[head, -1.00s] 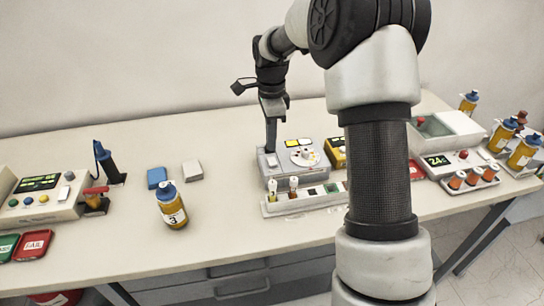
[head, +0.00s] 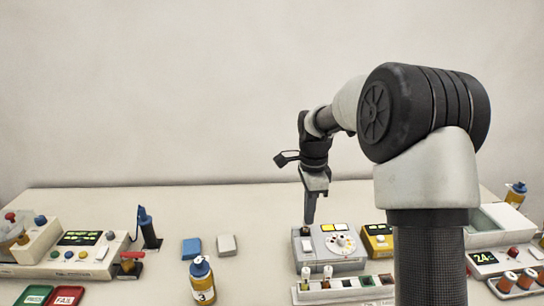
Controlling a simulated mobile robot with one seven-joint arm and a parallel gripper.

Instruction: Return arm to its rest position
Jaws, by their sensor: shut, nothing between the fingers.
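My arm rises at the right of the head view and bends over the table. My gripper (head: 309,216) points down with its fingers together and holds nothing. Its tip is at the left part of the grey instrument (head: 329,262) with a round dial; I cannot tell whether it touches the instrument.
A rack (head: 343,290) with small vials stands in front of the instrument. A yellow device (head: 377,241) is to its right. A bottle marked 3 (head: 202,284), a blue block (head: 192,246) and a white block (head: 226,245) stand left. The wall behind is bare.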

